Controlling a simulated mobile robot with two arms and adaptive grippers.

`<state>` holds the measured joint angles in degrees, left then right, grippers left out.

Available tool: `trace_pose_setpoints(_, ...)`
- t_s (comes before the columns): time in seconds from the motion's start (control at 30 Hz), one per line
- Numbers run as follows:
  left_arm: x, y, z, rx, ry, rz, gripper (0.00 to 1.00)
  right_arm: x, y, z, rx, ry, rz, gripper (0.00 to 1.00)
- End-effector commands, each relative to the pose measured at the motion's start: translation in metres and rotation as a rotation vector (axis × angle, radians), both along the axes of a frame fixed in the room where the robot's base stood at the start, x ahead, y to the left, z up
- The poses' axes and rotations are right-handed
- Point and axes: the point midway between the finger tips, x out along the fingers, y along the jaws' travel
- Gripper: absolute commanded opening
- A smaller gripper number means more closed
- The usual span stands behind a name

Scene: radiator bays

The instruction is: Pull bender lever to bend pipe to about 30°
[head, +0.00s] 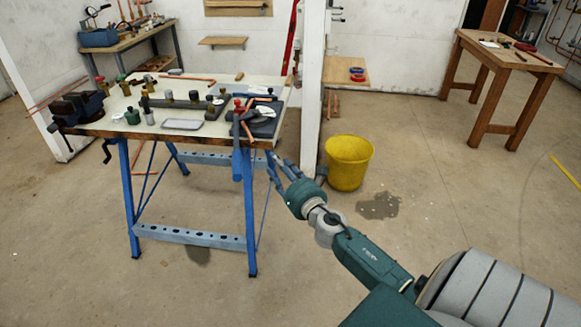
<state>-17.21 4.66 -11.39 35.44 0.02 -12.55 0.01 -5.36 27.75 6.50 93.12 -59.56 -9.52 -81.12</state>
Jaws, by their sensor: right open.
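The pipe bender (264,115) sits at the right end of the workbench top, a dark plate with a pale round part on it. A blue lever (237,160) hangs down past the bench's front edge beside it. Thin copper-coloured pipe (249,131) shows at the bender; its bend angle is too small to read. My right gripper (276,161) is open and empty, just right of the lever and below the bench top, apart from the lever as far as I can tell. My left gripper is not in view.
The workbench (215,147) with blue legs holds a vise (80,108), several fittings and a grey tray (182,124). A yellow bucket (348,163) stands on the floor beside a wet patch (379,206). A wooden table (505,62) is far right.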

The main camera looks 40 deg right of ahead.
Motion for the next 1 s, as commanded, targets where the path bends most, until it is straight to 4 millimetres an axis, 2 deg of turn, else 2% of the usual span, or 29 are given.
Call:
trace_pose_setpoints(0.3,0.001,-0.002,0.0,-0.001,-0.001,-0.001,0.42,-0.067,0.013,-0.002,0.004,0.002,-0.005,0.42)
trace_pose_setpoints(0.5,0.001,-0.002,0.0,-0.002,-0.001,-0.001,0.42,-0.095,0.018,0.0,0.002,0.0,-0.007,0.42)
trace_pose_setpoints(0.67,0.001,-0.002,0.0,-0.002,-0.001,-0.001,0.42,-0.102,0.019,0.001,0.001,-0.001,-0.007,0.42)
trace_pose_setpoints(0.9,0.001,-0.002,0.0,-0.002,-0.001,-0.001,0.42,-0.103,0.019,0.001,0.0,-0.001,-0.006,0.42)
trace_pose_setpoints(1.0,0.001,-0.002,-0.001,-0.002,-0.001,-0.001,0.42,-0.099,0.027,0.0,0.046,-0.014,0.002,0.22)
